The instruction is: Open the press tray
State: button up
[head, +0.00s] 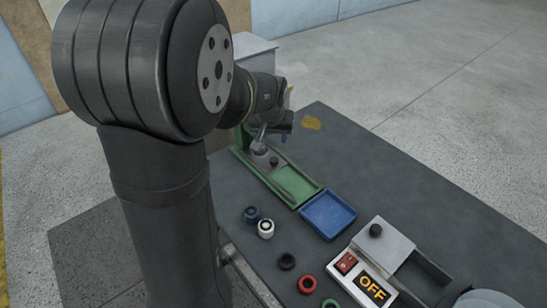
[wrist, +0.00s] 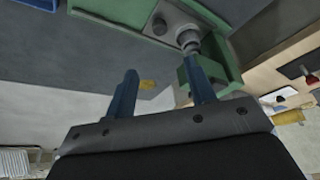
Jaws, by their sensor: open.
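A green press fixture (head: 297,186) stands on the dark table. In it sits a small grey plate with a dark knob (head: 274,161), which I take for the press tray; the knob also shows in the wrist view (wrist: 159,26). A metal press rod (wrist: 188,38) stands beside the knob. My gripper (wrist: 163,68) is open, its two blue fingers apart with nothing between them. The right finger appears close to the rod and green frame; whether it touches cannot be told. In the head view my wrist covers the upper part of the press and hides the fingertips.
A blue tray (head: 328,215) lies in front of the press. Several small rings and caps, including a white cap (head: 265,228) and a red ring (head: 307,284), lie on the table (head: 400,190). A switch box reading OFF (head: 362,282) stands beside a grey plate with a black knob (head: 376,231).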

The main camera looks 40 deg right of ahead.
aim_at(274, 159)
jog(key=x, duration=1.6)
jog(key=shift+f, duration=0.15)
